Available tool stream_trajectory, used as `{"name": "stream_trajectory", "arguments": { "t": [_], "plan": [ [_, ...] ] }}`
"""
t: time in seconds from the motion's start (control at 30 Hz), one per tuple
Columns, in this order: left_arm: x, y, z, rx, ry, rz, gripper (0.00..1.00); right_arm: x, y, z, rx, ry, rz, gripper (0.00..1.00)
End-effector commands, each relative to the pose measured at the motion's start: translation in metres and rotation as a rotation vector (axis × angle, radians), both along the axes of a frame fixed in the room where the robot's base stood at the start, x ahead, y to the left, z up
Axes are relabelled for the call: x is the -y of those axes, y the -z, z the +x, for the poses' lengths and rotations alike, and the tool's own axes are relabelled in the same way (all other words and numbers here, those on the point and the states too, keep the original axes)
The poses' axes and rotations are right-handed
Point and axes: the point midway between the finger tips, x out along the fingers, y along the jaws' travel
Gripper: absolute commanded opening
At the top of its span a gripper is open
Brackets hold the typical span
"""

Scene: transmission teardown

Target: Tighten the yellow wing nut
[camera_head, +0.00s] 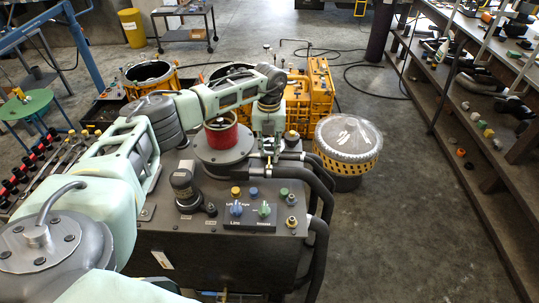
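My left arm reaches in from the left and bends down over the dark machine housing (180,238). My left gripper (269,153) points down beside the round flange with the red cylinder (221,131). Small yellowish parts show at its fingertips, but I cannot tell whether one is the wing nut or whether the fingers are closed on it. A yellow knob-like part (236,191) stands on the housing top in front of the gripper, apart from it; its shape is too small to identify as a wing nut. My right gripper is not in view.
A control panel (249,223) with blue and green knobs is in front of the gripper. Black hoses (318,195) curve down the housing's right side. A yellow-rimmed drum (347,140) stands behind right. Shelving (470,130) lines the right; the floor before it is free.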

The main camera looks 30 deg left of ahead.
Motion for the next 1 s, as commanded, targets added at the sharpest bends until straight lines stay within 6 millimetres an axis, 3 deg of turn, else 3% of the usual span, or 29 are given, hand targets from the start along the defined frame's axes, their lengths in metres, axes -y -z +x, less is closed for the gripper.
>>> {"name": "stream_trajectory", "arguments": {
  "t": [0.3, 0.6, 0.9, 1.0],
  "plan": [
    [0.001, 0.039, 0.000, 0.000, 0.001, -0.002, 0.23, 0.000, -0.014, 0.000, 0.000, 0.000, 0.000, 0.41],
    [0.001, 0.044, 0.000, 0.002, 0.003, -0.003, 0.23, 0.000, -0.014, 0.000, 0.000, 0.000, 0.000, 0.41],
    [0.001, 0.043, 0.000, 0.002, 0.002, -0.003, 0.00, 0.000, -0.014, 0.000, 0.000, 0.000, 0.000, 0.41],
    [0.001, 0.043, 0.000, 0.002, 0.002, -0.003, 0.00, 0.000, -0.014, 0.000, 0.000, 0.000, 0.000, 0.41]
  ]
}}
